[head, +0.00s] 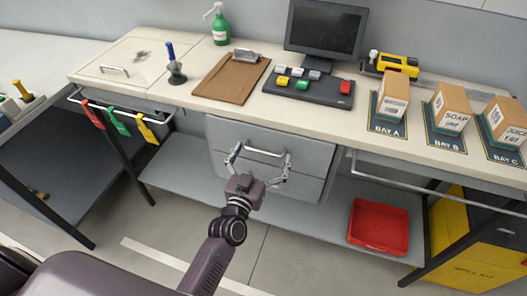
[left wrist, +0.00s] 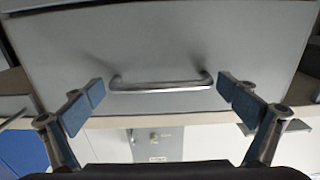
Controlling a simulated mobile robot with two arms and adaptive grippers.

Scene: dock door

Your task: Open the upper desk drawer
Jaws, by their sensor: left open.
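The upper desk drawer (head: 232,133) is a grey panel under the worktop with a silver bar handle (head: 264,152). It looks shut. The lower drawer (head: 307,187) is right beneath it. My left gripper (head: 260,156) is open in front of the upper drawer, one finger on each side of the handle. In the left wrist view the handle (left wrist: 162,86) runs across between the blue-padded fingers of the gripper (left wrist: 162,100), with gaps at both ends. I see no contact with the handle. My right gripper is not in view.
On the worktop (head: 181,115) are a clipboard (head: 226,79), a keypad board (head: 318,94), a monitor (head: 326,29) and boxes (head: 393,97) on bay mats. A rail (head: 430,185) runs right of the drawers. A red tray (head: 378,226) sits on the lower shelf.

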